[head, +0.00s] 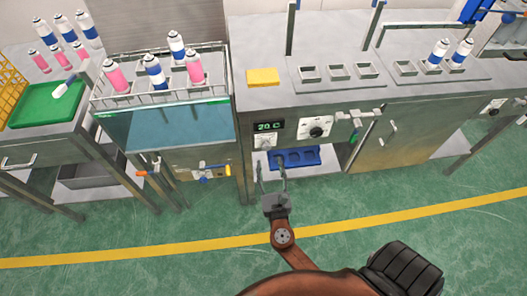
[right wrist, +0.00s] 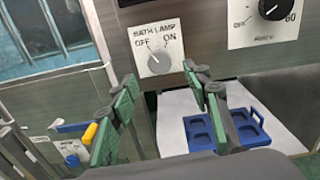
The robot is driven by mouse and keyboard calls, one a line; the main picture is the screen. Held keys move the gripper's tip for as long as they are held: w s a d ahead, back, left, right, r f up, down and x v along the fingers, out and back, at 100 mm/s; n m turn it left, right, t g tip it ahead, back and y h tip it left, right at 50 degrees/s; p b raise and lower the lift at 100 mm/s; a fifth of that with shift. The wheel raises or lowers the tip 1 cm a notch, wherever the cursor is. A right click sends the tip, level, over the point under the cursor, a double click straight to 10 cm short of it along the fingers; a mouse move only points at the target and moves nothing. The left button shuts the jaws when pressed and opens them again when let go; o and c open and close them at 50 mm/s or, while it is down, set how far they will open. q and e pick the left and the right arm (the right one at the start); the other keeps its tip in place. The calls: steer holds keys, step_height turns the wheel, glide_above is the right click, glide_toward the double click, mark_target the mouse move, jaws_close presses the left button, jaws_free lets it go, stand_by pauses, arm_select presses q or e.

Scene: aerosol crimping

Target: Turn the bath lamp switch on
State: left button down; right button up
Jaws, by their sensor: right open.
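The bath lamp switch (head: 265,142) is a round grey knob on a white plate below the green "20 C" display. In the right wrist view the knob (right wrist: 158,61) sits under the words BATH LAMP, with OFF at left and ON at right. Its pointer line leans up and left, toward OFF. My right gripper (head: 271,172) is open and empty, just below and in front of the switch. In the right wrist view its green-padded fingers (right wrist: 160,74) stand on either side of the knob, apparently short of it. My left gripper is not in view.
A blue tray (head: 294,158) lies on the shelf below. A water bath (head: 165,128) with a rack of cans stands left, with a blue-handled valve (head: 206,172) under it.

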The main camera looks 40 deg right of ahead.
mark_target(267, 149)
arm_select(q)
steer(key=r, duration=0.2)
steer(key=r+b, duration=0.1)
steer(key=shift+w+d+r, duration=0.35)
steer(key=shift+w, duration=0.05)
arm_select(e)
steer(key=x, duration=0.6)
steer(key=shift+w+d+f, duration=0.1)
steer(key=shift+w+d, duration=0.1)
steer(key=shift+w, duration=0.15)
steer(key=shift+c, duration=0.3)
steer(key=c, duration=1.1)
